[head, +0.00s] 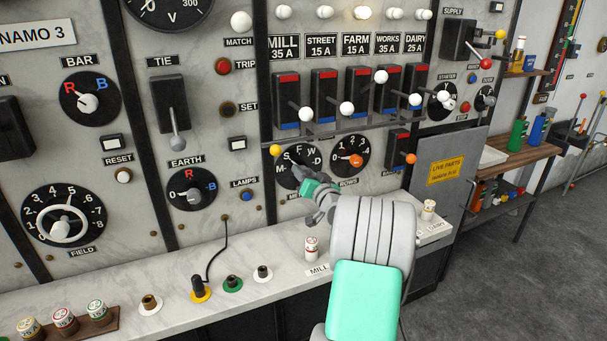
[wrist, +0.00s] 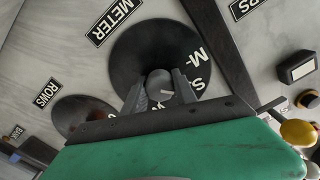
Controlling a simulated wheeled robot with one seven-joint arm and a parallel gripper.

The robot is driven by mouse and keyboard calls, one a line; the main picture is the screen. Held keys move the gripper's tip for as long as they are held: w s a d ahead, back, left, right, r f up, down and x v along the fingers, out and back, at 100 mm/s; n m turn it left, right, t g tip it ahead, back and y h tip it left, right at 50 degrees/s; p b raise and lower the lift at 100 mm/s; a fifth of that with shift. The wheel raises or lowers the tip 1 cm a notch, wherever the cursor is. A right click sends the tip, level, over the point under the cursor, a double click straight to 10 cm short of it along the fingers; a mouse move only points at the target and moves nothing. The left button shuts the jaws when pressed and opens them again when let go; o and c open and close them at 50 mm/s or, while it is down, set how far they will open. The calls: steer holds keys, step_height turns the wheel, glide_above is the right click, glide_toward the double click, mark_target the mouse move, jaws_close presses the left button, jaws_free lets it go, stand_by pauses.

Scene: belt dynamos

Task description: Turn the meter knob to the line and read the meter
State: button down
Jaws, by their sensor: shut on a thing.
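The meter dial (head: 282,171) is a round black plate with white letters around its rim, among them S, F, W, M and D. My gripper (head: 304,174) reaches it from the lower right and covers part of it. In the wrist view the black dial (wrist: 150,45) fills the middle. My gripper's two grey fingers (wrist: 162,92) are shut on the grey meter knob (wrist: 158,80), one on each side. A short white mark shows on the knob, but which letter it points to is unclear. A METER label (wrist: 113,18) sits beside the dial.
The rows dial (head: 350,157) with an orange knob is close on the right. Several white-knobbed feeder switches (head: 325,95) jut out above. An earth dial (head: 190,187) is at left. A voltmeter (head: 170,12) is cut off at the top. A marble shelf (head: 110,285) runs below.

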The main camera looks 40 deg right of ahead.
steer(key=c, duration=1)
jaws_free()
steer(key=b+v, duration=0.2)
steer(key=v, duration=0.5)
steer(key=shift+s, duration=0.35)
steer(key=shift+a+r, duration=0.1)
steer(key=shift+a, duration=0.1)
